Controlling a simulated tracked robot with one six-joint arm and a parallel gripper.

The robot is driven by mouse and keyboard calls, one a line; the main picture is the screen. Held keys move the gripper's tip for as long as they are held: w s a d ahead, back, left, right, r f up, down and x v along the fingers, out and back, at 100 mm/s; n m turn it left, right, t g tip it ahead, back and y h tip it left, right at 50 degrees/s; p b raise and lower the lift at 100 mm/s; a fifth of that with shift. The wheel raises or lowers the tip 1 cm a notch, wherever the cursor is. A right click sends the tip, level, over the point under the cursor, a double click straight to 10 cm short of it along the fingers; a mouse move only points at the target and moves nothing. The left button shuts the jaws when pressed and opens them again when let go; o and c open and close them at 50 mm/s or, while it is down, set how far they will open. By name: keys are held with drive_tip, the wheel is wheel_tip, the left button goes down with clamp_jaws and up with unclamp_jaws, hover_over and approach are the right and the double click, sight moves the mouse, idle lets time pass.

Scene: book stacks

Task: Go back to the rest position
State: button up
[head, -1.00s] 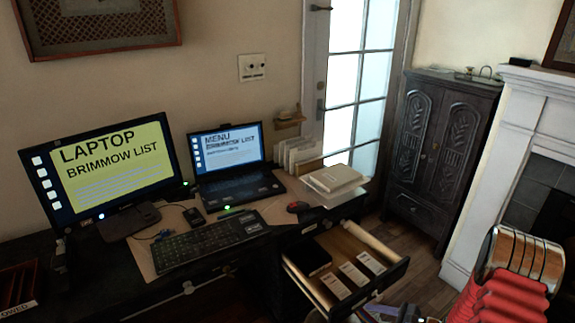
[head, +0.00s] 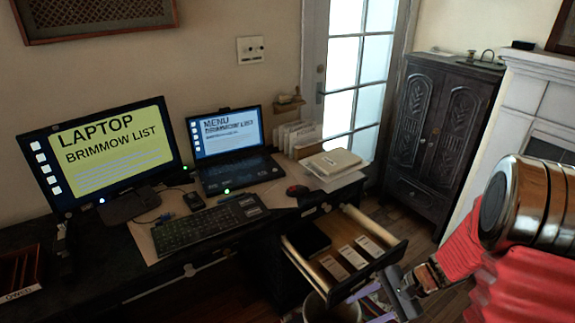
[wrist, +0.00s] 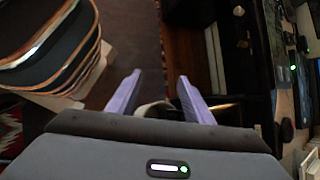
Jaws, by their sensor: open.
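My gripper (head: 388,301) is at the lower right in the head view, beside the front of the open desk drawer (head: 352,284). In the wrist view my gripper (wrist: 158,90) shows two purple fingers spread apart, with nothing held between them. A pale rounded rim lies beyond the fingers there; I cannot tell if it touches them. My red-sleeved arm comes in from the right in the head view and hides part of the fireplace side.
A bin (head: 325,309) stands under the drawer. A dark cabinet (head: 443,135) and a white fireplace (head: 520,100) stand at the right.

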drive_tip(key=s+a+r+n+t+h, duration=0.2)
drive_tip(key=s+r+n+h, duration=0.2)
drive_tip(key=r, duration=0.9)
drive_tip(key=s+a+r+n+t+h, duration=0.2)
drive_tip(key=s+r+n+h, duration=0.2)
drive_tip(key=s+r+n, duration=0.4)
wheel_tip(320, 180, up, 6)
drive_tip(key=shift+s+f+n+t, duration=0.2)
drive_tip(key=shift+s+n+t, duration=0.15)
drive_tip(key=shift+s, duration=0.6)
drive_tip(key=shift+c, duration=0.5)
